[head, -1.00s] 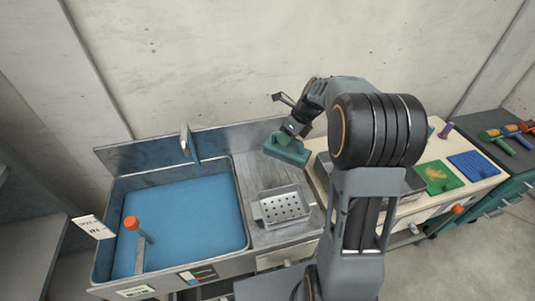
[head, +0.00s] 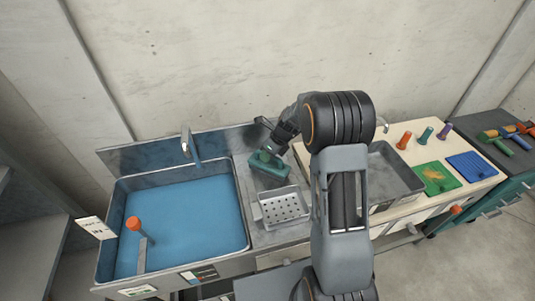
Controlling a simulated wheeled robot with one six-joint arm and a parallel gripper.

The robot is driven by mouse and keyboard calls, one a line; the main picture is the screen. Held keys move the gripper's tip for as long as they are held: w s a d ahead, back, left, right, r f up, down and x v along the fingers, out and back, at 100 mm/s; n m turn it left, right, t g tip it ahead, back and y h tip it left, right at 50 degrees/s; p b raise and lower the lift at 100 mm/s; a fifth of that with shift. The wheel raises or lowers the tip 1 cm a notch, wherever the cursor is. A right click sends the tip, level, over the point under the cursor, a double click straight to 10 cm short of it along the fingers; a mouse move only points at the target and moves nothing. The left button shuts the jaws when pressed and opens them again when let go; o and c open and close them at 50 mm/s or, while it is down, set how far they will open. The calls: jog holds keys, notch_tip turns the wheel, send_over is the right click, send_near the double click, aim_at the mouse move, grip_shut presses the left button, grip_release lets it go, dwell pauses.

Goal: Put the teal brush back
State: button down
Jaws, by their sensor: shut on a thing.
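The teal brush (head: 270,170) is a block with a handle on top. It is at the back of the steel drainboard, just behind the perforated tray. My gripper (head: 268,155) is above it and shut on its handle. I cannot tell whether the underside of the brush touches the drainboard.
The perforated steel tray (head: 283,206) stands on the drainboard (head: 262,236). The blue sink (head: 185,222) with a tap (head: 188,146) and an orange-capped post (head: 133,223) is left. Right is a counter with a grey basin (head: 393,173), green board (head: 437,178), blue mat (head: 471,166) and several coloured pegs.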

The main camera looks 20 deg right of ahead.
jog(key=shift+f, duration=0.15)
jog(key=c, duration=1.1)
grip_release()
jog(key=shift+o, duration=0.2)
jog(key=v, duration=1.2)
jog(key=s+a+r+n+t+h, duration=0.1)
jog(key=s+a+r+n+h, duration=0.1)
jog(key=s+n, duration=0.9)
jog(key=s+a+r+n+t+h, duration=0.1)
jog(key=s+a+r+n+h, duration=0.1)
jog(key=s+n, duration=0.9)
jog(key=shift+a+r+n+h, duration=0.25)
jog(key=shift+r+n, duration=0.45)
jog(key=shift+n, duration=2)
